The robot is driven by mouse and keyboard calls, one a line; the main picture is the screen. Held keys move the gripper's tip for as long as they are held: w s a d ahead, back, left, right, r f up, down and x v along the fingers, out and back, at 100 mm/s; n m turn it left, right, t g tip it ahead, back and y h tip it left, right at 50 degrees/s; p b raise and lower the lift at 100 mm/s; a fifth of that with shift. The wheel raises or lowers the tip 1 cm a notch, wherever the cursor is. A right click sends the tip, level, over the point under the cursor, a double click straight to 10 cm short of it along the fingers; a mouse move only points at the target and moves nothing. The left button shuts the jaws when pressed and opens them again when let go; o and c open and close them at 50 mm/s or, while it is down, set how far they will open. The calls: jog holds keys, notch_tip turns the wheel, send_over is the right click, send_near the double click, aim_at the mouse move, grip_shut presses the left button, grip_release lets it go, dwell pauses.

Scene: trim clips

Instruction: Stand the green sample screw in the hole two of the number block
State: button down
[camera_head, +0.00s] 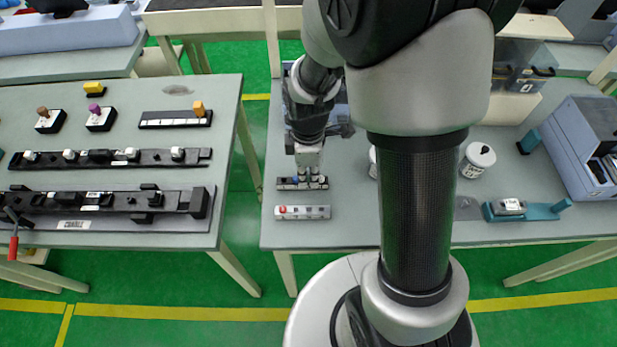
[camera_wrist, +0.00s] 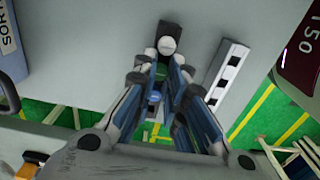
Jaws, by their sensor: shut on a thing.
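My gripper (camera_head: 308,176) is over a small dark block (camera_head: 289,184) with blue and pale pieces, near the front edge of the middle table. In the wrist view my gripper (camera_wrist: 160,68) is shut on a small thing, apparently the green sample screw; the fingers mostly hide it. A blue piece (camera_wrist: 153,97) and a pale round top (camera_wrist: 167,45) show on the dark block there. A white bar with dark squares, apparently the number block (camera_head: 312,212), lies apart in front of the dark block. It also shows right of the fingers in the wrist view (camera_wrist: 222,82). I cannot read its numbers.
White round jars (camera_head: 477,160) and a teal fixture (camera_head: 540,211) stand to the right on the same table. A blue-grey machine (camera_head: 580,140) is at the far right. A gap separates the left table (camera_head: 225,130), which holds black rails. Bare table surrounds the white bar.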

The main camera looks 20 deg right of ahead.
aim_at(309, 177)
jog(key=shift+r+p, duration=2.1)
jog(key=shift+r, duration=0.45)
jog(key=shift+d, duration=0.1)
